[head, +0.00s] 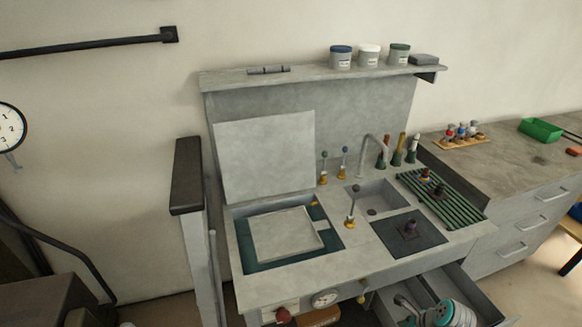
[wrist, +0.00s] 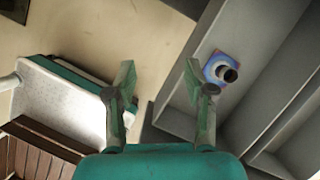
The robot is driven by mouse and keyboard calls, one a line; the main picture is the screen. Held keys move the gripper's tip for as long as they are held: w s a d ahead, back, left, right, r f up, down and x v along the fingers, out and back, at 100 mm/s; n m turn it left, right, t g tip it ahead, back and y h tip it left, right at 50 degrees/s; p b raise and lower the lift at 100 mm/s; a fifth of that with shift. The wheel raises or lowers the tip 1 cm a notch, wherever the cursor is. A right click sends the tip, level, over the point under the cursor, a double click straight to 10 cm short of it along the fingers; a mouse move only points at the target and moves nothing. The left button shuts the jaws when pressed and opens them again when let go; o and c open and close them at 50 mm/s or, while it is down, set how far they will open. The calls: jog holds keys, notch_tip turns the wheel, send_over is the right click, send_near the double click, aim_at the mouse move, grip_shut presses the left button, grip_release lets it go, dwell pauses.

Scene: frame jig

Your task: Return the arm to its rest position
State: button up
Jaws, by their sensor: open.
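My arm comes in at the lower right of the head view, where its teal and grey end (head: 445,313) is over an open grey drawer (head: 478,290). My fingertips are hidden in that view. In the wrist view my gripper (wrist: 160,78) is open, with its two greenish fingers apart and nothing between them. The drawer (wrist: 178,122) lies beyond and to the right of the fingers. A small blue and purple square piece with a dark round part (wrist: 222,69) lies inside it, apart from the right fingertip.
The workbench (head: 255,287) has a sink (head: 380,197), a faucet (head: 371,138), upright knobbed tools and a green slatted rack (head: 455,205). A side counter (head: 510,160) stands at right. In the wrist view a brown slatted crate (wrist: 40,145) and a white and teal object (wrist: 55,95) are at left.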

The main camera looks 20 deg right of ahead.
jog(key=s+a+f+n+t+h, duration=0.1)
jog(key=s+a+f+n, duration=0.15)
jog(key=a, duration=0.25)
jog(key=s+a+f+n+h, duration=0.1)
jog(key=s+a+n, duration=0.2)
jog(key=a, duration=0.2)
jog(key=s+a+r+n+t+h, duration=0.2)
jog(key=s+a+r+n+t, duration=0.1)
jog(key=s+a+n, duration=0.45)
jog(key=s+a+r+n+t, duration=0.2)
jog(key=s+r+n, duration=0.3)
jog(key=r, duration=0.3)
jog(key=s+a+r+n+t+y, duration=0.1)
jog(key=s+a+r+n+t, duration=0.1)
jog(key=s+r+n, duration=0.3)
jog(key=s+a+r+n+t, duration=0.2)
jog(key=s+r+n, duration=0.3)
jog(key=r, duration=0.7)
jog(key=shift+s+a+r+n+t+y, duration=0.15)
jog(key=shift+s+a+n+t+y, duration=0.15)
jog(key=shift+n+t, duration=0.35)
